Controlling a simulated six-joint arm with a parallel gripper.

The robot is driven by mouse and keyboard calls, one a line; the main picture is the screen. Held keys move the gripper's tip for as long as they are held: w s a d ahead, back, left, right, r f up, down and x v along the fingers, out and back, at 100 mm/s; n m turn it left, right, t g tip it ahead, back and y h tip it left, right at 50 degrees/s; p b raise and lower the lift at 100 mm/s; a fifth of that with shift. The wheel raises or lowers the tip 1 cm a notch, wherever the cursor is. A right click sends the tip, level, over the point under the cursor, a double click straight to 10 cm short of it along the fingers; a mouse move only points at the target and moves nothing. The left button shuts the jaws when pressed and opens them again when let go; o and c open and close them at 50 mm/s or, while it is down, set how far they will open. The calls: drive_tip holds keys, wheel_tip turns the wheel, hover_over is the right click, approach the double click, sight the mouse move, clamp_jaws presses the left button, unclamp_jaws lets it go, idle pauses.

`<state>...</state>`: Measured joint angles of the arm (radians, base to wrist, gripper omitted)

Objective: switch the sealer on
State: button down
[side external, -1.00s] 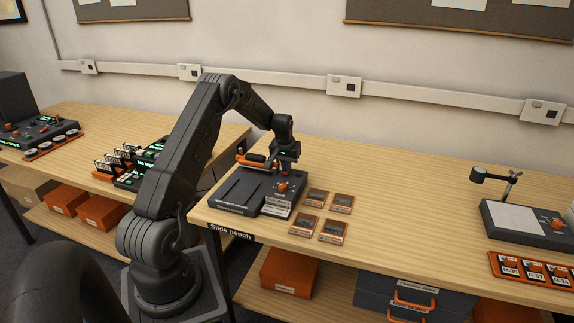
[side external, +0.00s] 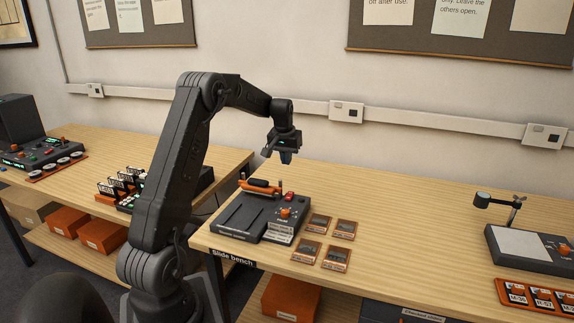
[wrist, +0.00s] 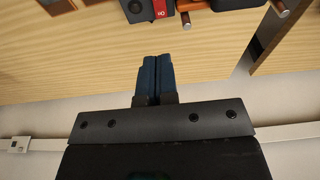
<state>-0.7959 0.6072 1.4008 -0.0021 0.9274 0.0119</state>
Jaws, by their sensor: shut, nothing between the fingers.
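The sealer (side external: 245,218) is a dark grey device at the left end of the slide bench. It has an orange-handled bar (side external: 262,187) at the back, an orange knob (side external: 285,212) and a small red switch (side external: 289,196) at its back right. The red switch also shows at the top of the wrist view (wrist: 160,10), with pale marks that I cannot read surely. My gripper (side external: 286,160) is above the back of the sealer, apart from the switch. Its blue fingers (wrist: 154,58) are together and empty.
Several orange-framed slides (side external: 319,224) lie just right of the sealer. A grey device with a lens arm (side external: 515,225) and an orange tray (side external: 548,298) are at the far right. The bench between is clear. The wall is behind.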

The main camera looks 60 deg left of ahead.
sight(291, 192)
drive_tip(key=shift+w+a+r, duration=0.2)
drive_tip(key=shift+w+a, duration=0.2)
drive_tip(key=shift+a, duration=0.05)
idle(0.3)
drive_tip(key=f, duration=0.4)
drive_tip(key=w+a+f, duration=0.1)
drive_tip(key=f, duration=0.4)
drive_tip(key=w+a+f, duration=0.1)
drive_tip(key=f, duration=0.3)
drive_tip(key=shift+f, duration=0.35)
